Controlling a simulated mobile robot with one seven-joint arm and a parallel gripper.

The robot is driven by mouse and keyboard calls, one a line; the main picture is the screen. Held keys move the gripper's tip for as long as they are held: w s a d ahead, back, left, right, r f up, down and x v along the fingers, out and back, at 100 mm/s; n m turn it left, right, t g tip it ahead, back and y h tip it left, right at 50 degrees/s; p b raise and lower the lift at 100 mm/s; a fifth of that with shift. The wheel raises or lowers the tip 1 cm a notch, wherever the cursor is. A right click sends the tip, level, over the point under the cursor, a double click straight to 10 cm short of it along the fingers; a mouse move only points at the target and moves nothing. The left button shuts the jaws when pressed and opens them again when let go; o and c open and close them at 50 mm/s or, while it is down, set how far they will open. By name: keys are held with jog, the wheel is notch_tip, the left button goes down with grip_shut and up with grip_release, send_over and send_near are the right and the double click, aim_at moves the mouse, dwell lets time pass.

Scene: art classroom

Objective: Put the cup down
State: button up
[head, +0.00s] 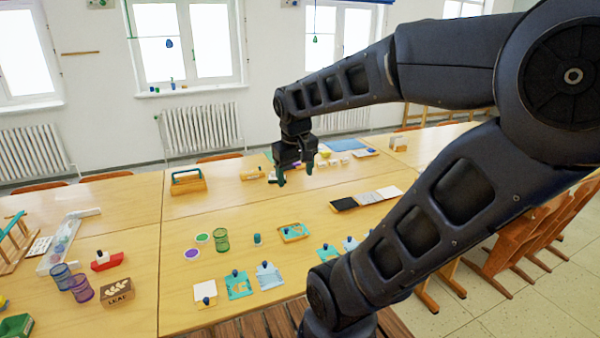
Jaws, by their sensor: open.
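My gripper (295,174) points down over the far middle part of the table, its two fingers apart with no cup seen between them. A green see-through cup (221,240) stands on the table (200,315), nearer to me and to the left of the gripper. A blue see-through cup (61,276) and a purple one (82,289) stand side by side at the lower left. The picture does not show which cup the task means. All three are well apart from my gripper.
A wooden carrier with a green handle (187,181) stands left of the gripper. A red and white toy boat (107,260) and a LEAF box (117,293) are at the left. Black, grey and white panels (367,198) lie right of centre.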

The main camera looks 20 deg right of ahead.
jog(key=shift+s+r+m+t+y, duration=0.15)
jog(key=shift+s+r+m+t, duration=0.2)
jog(key=shift+s, duration=0.25)
jog(key=shift+s+r+m+t+y, duration=0.2)
jog(key=shift+s+m+t, duration=0.1)
jog(key=shift+s, duration=0.35)
jog(key=shift+s+r+m+t+y, duration=0.15)
jog(key=shift+s+r+m+t, duration=0.15)
jog(key=shift+s, duration=0.3)
jog(key=shift+o, duration=0.6)
jog(key=shift+a, duration=0.1)
